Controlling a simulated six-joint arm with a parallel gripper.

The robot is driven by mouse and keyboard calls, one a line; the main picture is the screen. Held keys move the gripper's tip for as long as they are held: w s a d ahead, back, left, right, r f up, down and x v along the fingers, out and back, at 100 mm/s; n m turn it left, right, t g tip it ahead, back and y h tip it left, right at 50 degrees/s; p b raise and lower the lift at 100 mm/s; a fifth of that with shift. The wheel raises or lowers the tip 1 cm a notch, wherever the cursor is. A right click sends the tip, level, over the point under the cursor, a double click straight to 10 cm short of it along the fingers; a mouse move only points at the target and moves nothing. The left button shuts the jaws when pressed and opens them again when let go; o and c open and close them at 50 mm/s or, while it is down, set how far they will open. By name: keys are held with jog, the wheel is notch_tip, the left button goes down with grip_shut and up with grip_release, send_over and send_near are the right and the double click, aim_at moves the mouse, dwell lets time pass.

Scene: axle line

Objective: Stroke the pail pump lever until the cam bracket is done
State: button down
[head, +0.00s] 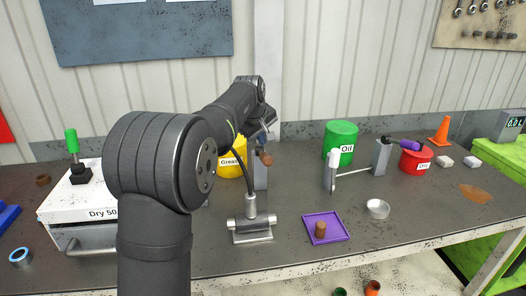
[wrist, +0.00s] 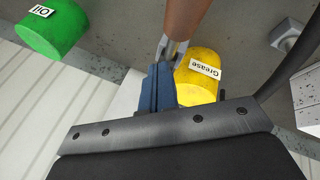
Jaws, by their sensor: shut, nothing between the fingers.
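The yellow grease pail (head: 231,165) stands mid-table, partly behind my arm, and it also shows in the wrist view (wrist: 200,85). The pump lever's brown handle (head: 265,158) sticks out beside the pail. In the wrist view the brown handle (wrist: 186,28) ends in a metal fork close to my fingertips. My gripper (head: 265,136) is shut and empty, just above the handle; its blue fingers (wrist: 160,75) are pressed together. I cannot tell whether they touch the lever. A dark hose runs down to a nozzle (head: 251,207) on a grey metal bracket (head: 253,236), apparently the cam bracket.
A purple tray (head: 340,236) holding a brown cylinder lies right of the bracket. A green oil pail (head: 341,143), a grey stand (head: 381,157), a red can (head: 415,162) and a round dish (head: 377,209) stand further right. A white Dry 50 box (head: 75,203) is at left.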

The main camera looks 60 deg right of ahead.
aim_at(263, 154)
jog(key=shift+f, duration=0.15)
dwell(0.6)
jog(key=shift+s+a+f, duration=0.1)
jog(key=shift+f, duration=0.2)
jog(key=shift+s+a+f, duration=0.15)
jog(key=shift+s+f, duration=0.05)
jog(key=shift+f, duration=0.5)
jog(key=shift+s+a+f, duration=0.15)
jog(key=shift+a+f, duration=0.05)
jog(key=shift+f, duration=0.5)
jog(key=shift+s+a+f, duration=0.15)
jog(key=shift+s+f, duration=0.05)
jog(key=shift+f, duration=0.5)
dwell(2.2)
jog(key=shift+w+d+r, duration=0.2)
jog(key=shift+r, duration=0.65)
jog(key=shift+w+d+r, duration=0.2)
jog(key=shift+w+r, duration=0.05)
jog(key=shift+r, duration=0.6)
jog(key=shift+w+d+r, duration=0.2)
jog(key=shift+r, duration=0.65)
jog(key=shift+w+d+r, duration=0.2)
jog(key=shift+r, duration=0.6)
jog(key=shift+w+d+r, duration=0.15)
jog(key=shift+d+r, duration=0.05)
jog(key=shift+r, duration=0.55)
jog(key=shift+w+d+r, duration=0.2)
jog(key=shift+r, duration=0.6)
